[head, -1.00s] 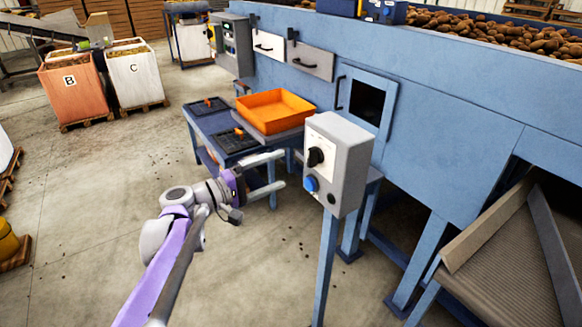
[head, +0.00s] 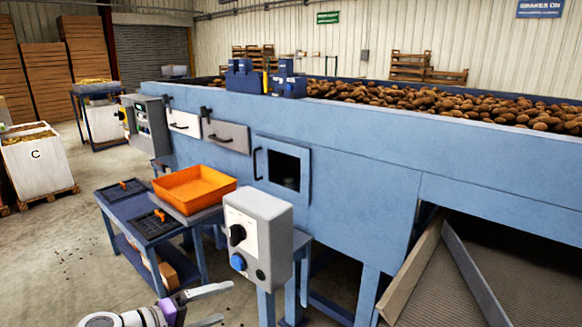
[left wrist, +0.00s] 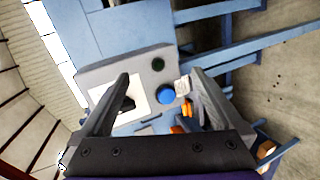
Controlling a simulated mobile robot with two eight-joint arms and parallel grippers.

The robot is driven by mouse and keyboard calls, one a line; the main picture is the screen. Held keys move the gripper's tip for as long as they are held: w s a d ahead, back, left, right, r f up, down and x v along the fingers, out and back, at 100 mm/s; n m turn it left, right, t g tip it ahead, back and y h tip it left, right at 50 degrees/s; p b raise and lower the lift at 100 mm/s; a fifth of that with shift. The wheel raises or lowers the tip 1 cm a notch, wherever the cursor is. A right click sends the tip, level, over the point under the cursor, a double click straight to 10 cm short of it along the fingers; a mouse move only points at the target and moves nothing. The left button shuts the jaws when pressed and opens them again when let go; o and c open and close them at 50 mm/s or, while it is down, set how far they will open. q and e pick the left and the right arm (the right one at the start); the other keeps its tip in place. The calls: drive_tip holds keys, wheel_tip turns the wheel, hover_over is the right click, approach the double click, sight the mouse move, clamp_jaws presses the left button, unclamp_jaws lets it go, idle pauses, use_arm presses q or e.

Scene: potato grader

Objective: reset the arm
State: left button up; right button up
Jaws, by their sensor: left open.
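My left gripper (head: 217,304) is at the bottom of the head view, below and to the left of the grey control box (head: 257,235). Its two fingers are apart with nothing between them. In the left wrist view the open fingers (left wrist: 160,92) frame the control box, which has a black knob, a blue button (left wrist: 166,94) and a dark round fitting. The gripper looks apart from the box. My right gripper is in neither view.
The large blue grader (head: 350,165) holds potatoes (head: 450,104) on top. A ribbed conveyor (head: 430,290) lies at lower right. Open concrete floor (head: 75,255) is at left.

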use_arm(q)
drive_tip(key=s+d+f+m+g+y, duration=0.2)
drive_tip(key=s+f, duration=0.3)
drive_tip(key=s, duration=0.1)
drive_tip(key=s+d+f+m+g+y, duration=0.2)
drive_tip(key=s+d+f, duration=0.1)
drive_tip(key=s+f, duration=0.3)
drive_tip(key=s+a+f+m+y, duration=0.4)
drive_tip(key=s+f+y, duration=0.1)
drive_tip(key=s, duration=0.3)
drive_tip(key=shift+s+a+f+g+y, duration=0.3)
drive_tip(key=shift+s+a+f+g, duration=0.1)
drive_tip(key=shift+f, duration=0.15)
